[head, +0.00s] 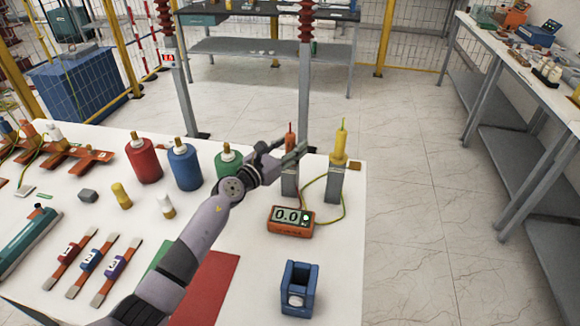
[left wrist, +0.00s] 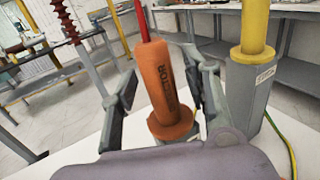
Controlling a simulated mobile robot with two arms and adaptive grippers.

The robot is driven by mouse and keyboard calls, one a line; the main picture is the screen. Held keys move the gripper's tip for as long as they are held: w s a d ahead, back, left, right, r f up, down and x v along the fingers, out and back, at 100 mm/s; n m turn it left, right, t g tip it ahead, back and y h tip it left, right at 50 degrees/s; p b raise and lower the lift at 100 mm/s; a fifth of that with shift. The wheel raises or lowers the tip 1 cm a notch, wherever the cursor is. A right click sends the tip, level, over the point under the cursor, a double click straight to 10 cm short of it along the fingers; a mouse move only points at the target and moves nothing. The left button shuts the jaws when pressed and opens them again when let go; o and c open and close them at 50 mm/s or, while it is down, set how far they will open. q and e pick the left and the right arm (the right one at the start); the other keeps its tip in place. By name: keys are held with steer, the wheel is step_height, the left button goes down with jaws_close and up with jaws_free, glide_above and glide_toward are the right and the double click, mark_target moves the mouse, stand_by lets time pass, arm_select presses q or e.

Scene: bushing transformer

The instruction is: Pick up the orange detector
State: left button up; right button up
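The orange detector (head: 290,139) stands upright in a grey holder near the table's right side. In the left wrist view the orange detector (left wrist: 165,88), with its dark lettering, wide collar and red tip, appears between my fingers. My left gripper (head: 290,155) reaches in from the left at the detector's height. In the left wrist view my left gripper (left wrist: 165,95) is open, with one finger on each side of the detector and gaps showing. The gripper hides part of the detector and holder in the head view. My right gripper is not in view.
A yellow detector (head: 339,147) stands in a holder just right of the orange one. An orange meter (head: 291,229) with a wire and a blue open box (head: 299,289) are nearer. Green (head: 226,160), blue (head: 185,167) and red (head: 143,160) bottles stand left.

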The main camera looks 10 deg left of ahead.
arm_select(q)
jaws_close()
stand_by(0.3)
